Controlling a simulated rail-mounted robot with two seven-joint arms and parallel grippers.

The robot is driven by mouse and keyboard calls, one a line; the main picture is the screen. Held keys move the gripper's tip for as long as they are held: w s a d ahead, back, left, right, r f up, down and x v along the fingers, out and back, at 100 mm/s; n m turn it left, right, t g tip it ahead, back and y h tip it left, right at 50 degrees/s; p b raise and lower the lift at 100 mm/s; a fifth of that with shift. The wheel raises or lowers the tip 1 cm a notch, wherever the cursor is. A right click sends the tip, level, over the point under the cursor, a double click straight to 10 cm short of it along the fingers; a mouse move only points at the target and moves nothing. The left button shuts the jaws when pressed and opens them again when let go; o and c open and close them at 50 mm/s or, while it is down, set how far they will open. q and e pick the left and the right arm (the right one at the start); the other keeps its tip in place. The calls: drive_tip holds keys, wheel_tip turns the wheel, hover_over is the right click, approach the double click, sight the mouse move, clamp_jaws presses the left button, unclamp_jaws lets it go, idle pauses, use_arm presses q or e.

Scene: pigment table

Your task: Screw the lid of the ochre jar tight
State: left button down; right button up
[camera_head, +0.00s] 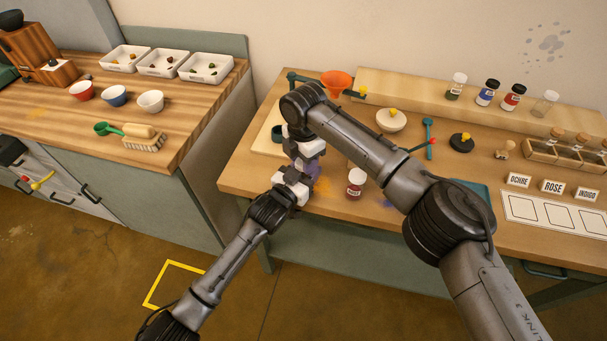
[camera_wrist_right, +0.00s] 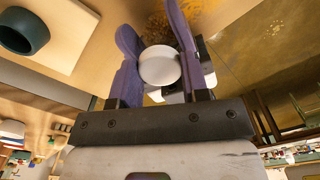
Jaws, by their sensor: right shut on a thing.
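My right gripper (camera_wrist_right: 162,60) points down at the front left of the pigment table, its two purple fingers closed on the sides of a round white lid (camera_wrist_right: 160,66). In the head view the right gripper (camera_head: 308,168) is partly covered by its own wrist, and the lid cannot be made out. The ochre jar's body is hidden by the grippers in both views. My left gripper (camera_head: 300,182) reaches in from the lower left, right by the right gripper and low at the table edge. Its fingertips are hidden, so its grip does not show.
A labelled jar with dark red contents (camera_head: 355,184) stands close right of the grippers. An orange funnel (camera_head: 337,82) and pale bowl (camera_head: 391,121) are behind. Several jars stand on the back shelf (camera_head: 420,88). Name cards, including the OCHRE card (camera_head: 518,180), are at right.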

drive_tip(key=o, duration=1)
drive_tip(key=shift+r, duration=0.15)
drive_tip(key=shift+r, duration=2.15)
drive_tip(key=shift+c, duration=0.3)
drive_tip(key=shift+r+n, duration=1.4)
drive_tip(key=shift+r, duration=0.35)
